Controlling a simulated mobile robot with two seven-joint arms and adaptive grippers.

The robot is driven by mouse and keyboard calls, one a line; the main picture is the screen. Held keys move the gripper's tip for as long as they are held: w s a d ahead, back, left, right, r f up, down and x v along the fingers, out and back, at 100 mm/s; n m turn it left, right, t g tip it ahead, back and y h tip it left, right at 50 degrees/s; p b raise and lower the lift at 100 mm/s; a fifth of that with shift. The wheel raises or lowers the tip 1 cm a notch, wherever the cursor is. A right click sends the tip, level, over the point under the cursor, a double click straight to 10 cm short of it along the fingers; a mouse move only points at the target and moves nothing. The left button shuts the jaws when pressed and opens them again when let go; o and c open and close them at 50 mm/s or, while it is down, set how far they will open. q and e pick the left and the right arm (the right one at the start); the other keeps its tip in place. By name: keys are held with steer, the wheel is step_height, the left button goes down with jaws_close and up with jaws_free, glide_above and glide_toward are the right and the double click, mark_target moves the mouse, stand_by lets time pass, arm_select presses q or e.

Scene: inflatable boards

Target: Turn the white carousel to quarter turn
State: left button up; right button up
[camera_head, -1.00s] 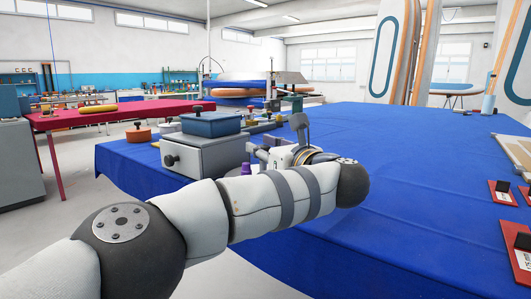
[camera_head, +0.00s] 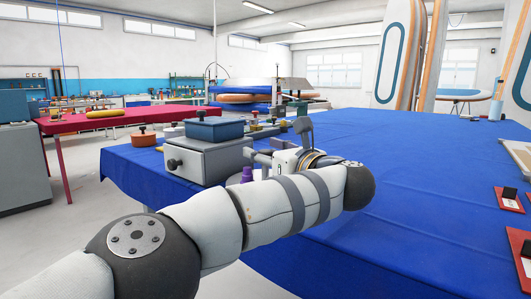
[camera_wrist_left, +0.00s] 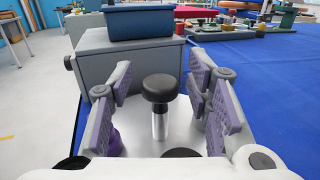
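In the left wrist view a black knob (camera_wrist_left: 160,88) on a short shiny post stands upright from a pale silvery plate (camera_wrist_left: 186,138), perhaps the carousel's top. My left gripper (camera_wrist_left: 160,97) is open, with its purple-padded fingers on either side of the knob and visible gaps on both sides. In the head view my left gripper (camera_head: 278,143) is beside the grey box, and my own forearm hides most of the plate and the knob. A purple piece (camera_wrist_left: 113,143) is partly hidden behind the left finger. My right gripper is not in view.
A grey box (camera_head: 208,163) with a blue box (camera_head: 213,128) on top stands just beyond the gripper. An orange round pot (camera_head: 143,138) is at the table's left edge. Red pieces (camera_head: 509,199) lie at the right. The blue table (camera_head: 420,170) is clear in its middle.

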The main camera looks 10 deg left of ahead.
arm_select(q)
steer(key=shift+s, duration=0.1)
steer(key=v, duration=1.2)
